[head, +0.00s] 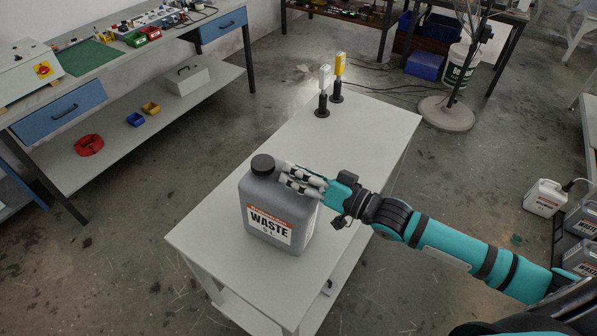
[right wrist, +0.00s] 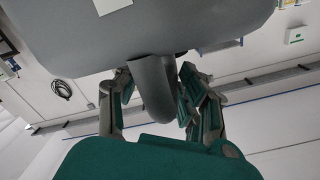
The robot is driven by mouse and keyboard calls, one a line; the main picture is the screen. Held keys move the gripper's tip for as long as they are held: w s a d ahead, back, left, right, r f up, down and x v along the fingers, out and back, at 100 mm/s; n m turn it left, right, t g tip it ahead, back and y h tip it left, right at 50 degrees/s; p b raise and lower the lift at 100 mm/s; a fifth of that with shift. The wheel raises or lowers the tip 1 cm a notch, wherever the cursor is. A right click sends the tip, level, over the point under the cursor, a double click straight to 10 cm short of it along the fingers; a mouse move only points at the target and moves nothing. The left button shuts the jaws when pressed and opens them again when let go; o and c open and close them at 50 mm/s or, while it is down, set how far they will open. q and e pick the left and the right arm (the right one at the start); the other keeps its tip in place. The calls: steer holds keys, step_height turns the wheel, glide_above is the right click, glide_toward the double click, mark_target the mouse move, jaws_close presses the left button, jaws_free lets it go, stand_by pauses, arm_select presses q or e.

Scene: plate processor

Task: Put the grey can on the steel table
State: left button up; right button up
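The grey can (head: 277,215) is a jerrycan with a black cap and a white and orange WASTE label. It is upright at the near part of the pale table (head: 365,130). I cannot tell for certain whether its base rests on the top or hovers just above. My right gripper (head: 303,181) reaches in from the right at the can's top. In the right wrist view, the fingers of my right gripper (right wrist: 155,100) lie on both sides of the can's grey handle (right wrist: 154,85), close against it. The can's body (right wrist: 200,22) fills the upper part there. My left gripper is not in view.
Two small stands, one white-topped (head: 323,90) and one yellow-topped (head: 338,78), stand at the table's far end. The table's middle is clear. A workbench (head: 110,70) is at left. More cans (head: 545,198) are at right. A round-based pole stand (head: 447,113) is behind.

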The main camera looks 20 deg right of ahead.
steer(key=shift+s+r, duration=0.1)
steer(key=shift+r, duration=0.05)
steer(key=b+v, duration=0.1)
steer(key=v, duration=1)
steer(key=shift+s+d, duration=0.25)
steer(key=shift+s, duration=0.1)
